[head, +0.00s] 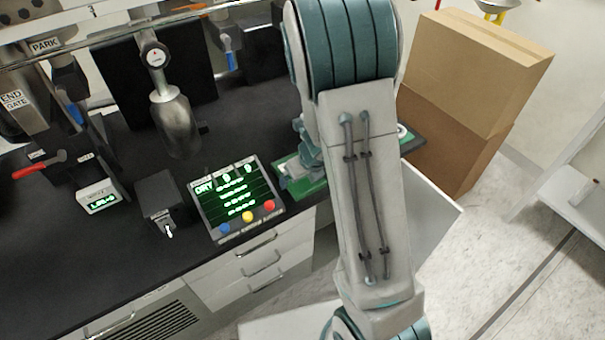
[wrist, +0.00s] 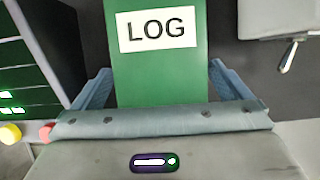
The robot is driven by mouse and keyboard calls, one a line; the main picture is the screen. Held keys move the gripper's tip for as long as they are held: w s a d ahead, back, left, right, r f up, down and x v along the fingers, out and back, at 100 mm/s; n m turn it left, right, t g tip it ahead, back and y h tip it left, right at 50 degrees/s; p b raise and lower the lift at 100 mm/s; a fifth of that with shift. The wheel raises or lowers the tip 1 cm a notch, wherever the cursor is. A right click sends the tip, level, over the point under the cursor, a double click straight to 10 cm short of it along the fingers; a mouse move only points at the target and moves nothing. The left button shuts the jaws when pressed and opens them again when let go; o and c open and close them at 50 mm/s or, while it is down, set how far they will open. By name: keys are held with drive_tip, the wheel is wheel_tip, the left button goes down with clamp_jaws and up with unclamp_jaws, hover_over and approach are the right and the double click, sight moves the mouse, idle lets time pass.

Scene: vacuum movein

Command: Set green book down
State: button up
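The green book (wrist: 196,72) with a white LOG label fills the space between the fingers of my gripper (wrist: 160,72) in the wrist view. Both fingertips lie against its two long edges, so the gripper appears shut on it. In the head view the green book (head: 417,139) shows on both sides of my arm, over the right end of the black counter (head: 115,235). My arm hides its middle. My gripper (head: 303,165) is partly hidden there. Whether the book touches the counter cannot be told.
A display panel (head: 236,200) with coloured buttons stands left of the book. A dark box (head: 160,193), a small readout (head: 98,197) and a metal cylinder (head: 178,125) stand further left. Cardboard boxes (head: 470,75) are at the right. Some black counter behind the panel is bare.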

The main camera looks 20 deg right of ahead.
drive_tip(key=shift+r+p, duration=0.3)
drive_tip(key=shift+r, duration=0.05)
drive_tip(key=s+a+r+n+y+p, duration=0.1)
drive_tip(key=s+r+n+p, duration=0.1)
drive_tip(key=s+r+n, duration=0.4)
drive_tip(key=s+a+r+n+p, duration=0.1)
drive_tip(key=r+n+p, duration=0.1)
drive_tip(key=r+n, duration=0.45)
drive_tip(key=s+a+r+n+y+p, duration=0.15)
drive_tip(key=s+r+n, duration=0.25)
drive_tip(key=r, duration=0.5)
drive_tip(key=s+d+r+n+h, duration=0.3)
drive_tip(key=s+r+n, duration=0.4)
drive_tip(key=n, duration=0.9)
drive_tip(key=s+h, duration=0.1)
drive_tip(key=s, duration=0.2)
drive_tip(key=shift+s+d+p, duration=0.15)
drive_tip(key=shift+d+p, duration=0.1)
drive_tip(key=shift+p, duration=0.15)
drive_tip(key=shift+f, duration=0.1)
